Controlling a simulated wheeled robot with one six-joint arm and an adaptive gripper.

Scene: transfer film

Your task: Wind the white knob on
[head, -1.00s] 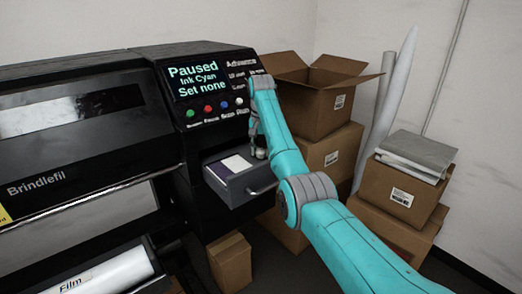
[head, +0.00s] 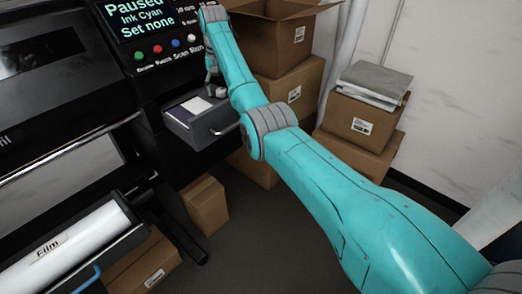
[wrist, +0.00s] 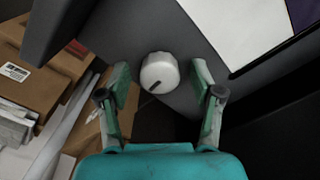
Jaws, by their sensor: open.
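The white knob (wrist: 159,72) shows in the wrist view, round with a dark mark on its near edge, on a dark grey surface. My gripper (wrist: 160,80) is open, with one finger on each side of the knob and a gap to both. The printer's screen (head: 140,20) reads "Paused", "Ink Cyan", "Set none".
A row of coloured buttons (head: 157,49) sits below the screen. The drawer holds a white and dark item (head: 188,110). Cardboard boxes (head: 355,125) stand to the right. A film roll (head: 65,250) lies at lower left. Bare floor (head: 250,230) shows in front.

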